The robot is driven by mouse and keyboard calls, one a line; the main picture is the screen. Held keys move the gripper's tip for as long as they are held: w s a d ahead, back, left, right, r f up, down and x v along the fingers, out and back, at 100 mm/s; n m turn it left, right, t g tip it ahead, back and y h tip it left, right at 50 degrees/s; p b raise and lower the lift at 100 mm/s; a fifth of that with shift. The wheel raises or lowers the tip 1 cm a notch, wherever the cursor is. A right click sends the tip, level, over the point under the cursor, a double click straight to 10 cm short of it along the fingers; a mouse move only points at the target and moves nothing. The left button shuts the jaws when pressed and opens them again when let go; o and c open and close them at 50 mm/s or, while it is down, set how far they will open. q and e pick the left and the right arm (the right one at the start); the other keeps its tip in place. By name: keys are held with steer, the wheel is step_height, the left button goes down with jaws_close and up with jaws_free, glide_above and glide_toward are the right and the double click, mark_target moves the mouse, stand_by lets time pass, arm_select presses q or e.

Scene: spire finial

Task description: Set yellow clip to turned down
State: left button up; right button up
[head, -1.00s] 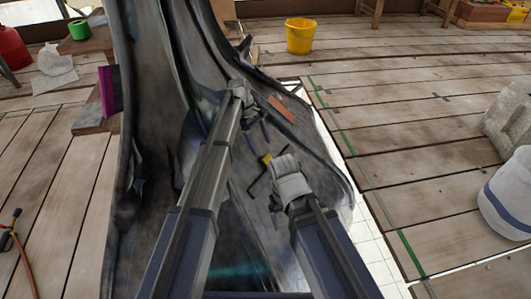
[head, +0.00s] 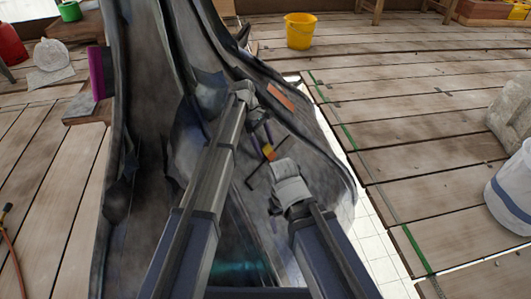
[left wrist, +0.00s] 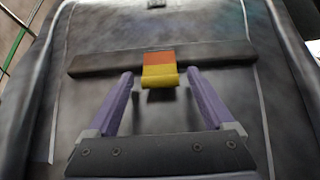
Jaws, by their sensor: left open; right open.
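The yellow clip (head: 268,152) sits on a dark bar (head: 254,180) fixed to the grey sloping surface. In the left wrist view the clip (left wrist: 160,72) has an orange upper part and a yellow lower part that hangs over the bar (left wrist: 105,62). My left gripper (head: 262,140) is open, its purple fingers pointing at the bar. In the left wrist view the fingertips (left wrist: 160,77) are on either side of the clip, with gaps between. My right gripper (head: 274,208) is below the bar and apart from the clip; its fingers are mostly hidden by its wrist.
The grey draped structure (head: 150,110) rises around both arms, with folds at the left. An orange patch (head: 281,103) lies on it above the clip. Wooden decking (head: 430,130) is open to the right. A yellow bucket (head: 300,31) and a white bucket (head: 512,195) stand there.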

arm_select(q)
steer(key=shift+s+d+f, duration=0.1)
steer(key=shift+d+f, duration=0.05)
steer(key=shift+f, duration=0.3)
steer(key=shift+c, duration=0.3)
jaws_close()
steer(key=shift+f+g+h+b, duration=0.3)
steer(key=shift+h+b, duration=0.1)
steer(key=shift+b, duration=0.35)
steer(key=c, duration=1.3)
jaws_free()
steer(key=shift+r, duration=0.2)
steer(key=o, duration=1.4)
steer(key=shift+c, duration=0.2)
